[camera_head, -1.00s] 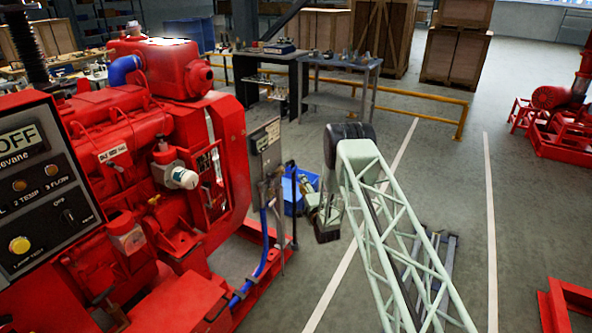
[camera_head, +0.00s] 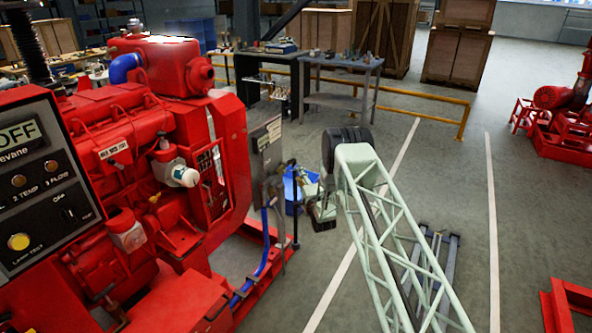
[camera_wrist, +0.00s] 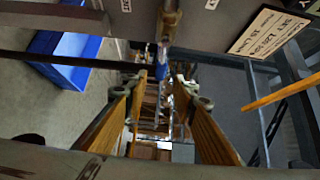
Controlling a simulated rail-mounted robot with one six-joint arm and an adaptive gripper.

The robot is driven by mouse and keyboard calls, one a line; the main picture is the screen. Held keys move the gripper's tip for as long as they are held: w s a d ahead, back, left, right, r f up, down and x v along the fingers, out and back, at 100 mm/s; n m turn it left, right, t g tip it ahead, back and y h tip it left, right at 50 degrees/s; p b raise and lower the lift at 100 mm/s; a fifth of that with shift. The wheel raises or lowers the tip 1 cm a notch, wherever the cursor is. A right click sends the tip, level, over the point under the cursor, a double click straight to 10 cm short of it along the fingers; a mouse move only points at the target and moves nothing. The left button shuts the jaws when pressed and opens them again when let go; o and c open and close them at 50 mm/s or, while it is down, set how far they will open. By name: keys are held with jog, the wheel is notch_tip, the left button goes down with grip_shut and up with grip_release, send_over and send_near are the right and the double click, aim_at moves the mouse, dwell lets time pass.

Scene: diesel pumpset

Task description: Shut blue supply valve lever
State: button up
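In the wrist view my gripper (camera_wrist: 163,88) is open, with its two fingers apart on the left and right. A brass-coloured pipe fitting (camera_wrist: 169,22) comes down from the top, in line with the gap. A small narrow blue piece (camera_wrist: 162,88) shows below it between the fingers; I cannot tell whether it is the valve lever. No contact with the fingers shows. In the head view the grey panel (camera_head: 266,148) stands at the red engine's right end, with pipes below it. My gripper is close to its right, with the fingertips too small to make out.
A blue crate (camera_head: 293,190) stands on the floor behind my wrist; it also shows in the wrist view (camera_wrist: 76,60). A lettered plate (camera_wrist: 268,31) is at upper right there. A blue hose (camera_head: 266,250) runs down beside the red engine (camera_head: 135,150).

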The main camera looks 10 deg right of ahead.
jog(key=shift+w+a+b, duration=0.25)
jog(key=shift+w+b, duration=0.2)
jog(key=shift+w, duration=1.65)
jog(key=shift+w+a+b, duration=0.2)
jog(key=shift+w+b, duration=0.25)
jog(key=shift+w, duration=1.6)
grip_shut()
